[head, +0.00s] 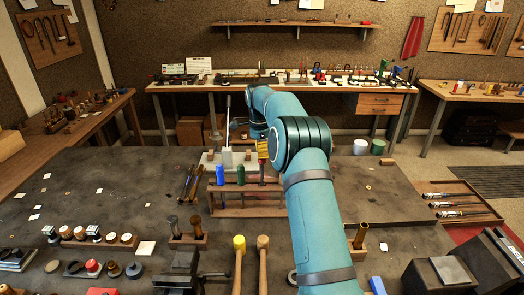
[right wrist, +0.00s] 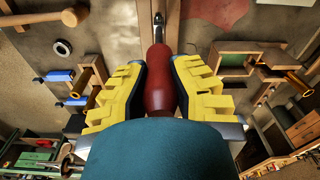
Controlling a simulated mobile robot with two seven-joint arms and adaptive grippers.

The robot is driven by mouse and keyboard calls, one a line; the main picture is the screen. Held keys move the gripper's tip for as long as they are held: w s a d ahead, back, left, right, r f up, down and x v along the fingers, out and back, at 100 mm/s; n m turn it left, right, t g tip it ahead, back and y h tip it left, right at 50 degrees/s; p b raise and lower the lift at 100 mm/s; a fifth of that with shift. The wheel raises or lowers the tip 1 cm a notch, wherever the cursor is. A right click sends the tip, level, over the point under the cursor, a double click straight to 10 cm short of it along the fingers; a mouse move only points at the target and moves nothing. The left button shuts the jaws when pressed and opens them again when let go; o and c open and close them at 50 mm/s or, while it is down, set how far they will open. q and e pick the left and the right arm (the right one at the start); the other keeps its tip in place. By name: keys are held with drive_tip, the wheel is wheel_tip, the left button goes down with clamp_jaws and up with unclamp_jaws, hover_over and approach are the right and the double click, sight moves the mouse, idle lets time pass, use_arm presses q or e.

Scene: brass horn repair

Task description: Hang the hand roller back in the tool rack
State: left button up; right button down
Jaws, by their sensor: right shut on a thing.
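The hand roller's dark red handle (right wrist: 158,80) is between the yellow pads of my right gripper (right wrist: 158,88) in the right wrist view, with a metal shank beyond it. In the head view my right gripper (head: 262,150) is above the right part of the wooden tool rack (head: 245,212). A red handle (head: 262,170) shows upright just below its pads. Whether the roller touches or sits in the rack cannot be told. A blue handle (head: 221,175) and a green handle (head: 241,175) stand in the rack to the left. My left gripper is not in view.
Two mallets (head: 239,243) and a vise (head: 178,272) are in front. A wooden tray (head: 460,210) of tools lies at the right. The bench between the rack and the left-hand tools is mostly clear.

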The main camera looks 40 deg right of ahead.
sight(262, 179)
drive_tip(key=shift+p, duration=0.65)
idle(0.8)
drive_tip(key=shift+f+b, duration=2.25)
drive_tip(key=shift+f, duration=2.5)
drive_tip(key=c, duration=0.9)
unclamp_jaws()
drive_tip(key=shift+c, duration=0.2)
drive_tip(key=r, duration=1.2)
drive_tip(key=shift+w+a, duration=0.1)
drive_tip(key=shift+a, duration=0.2)
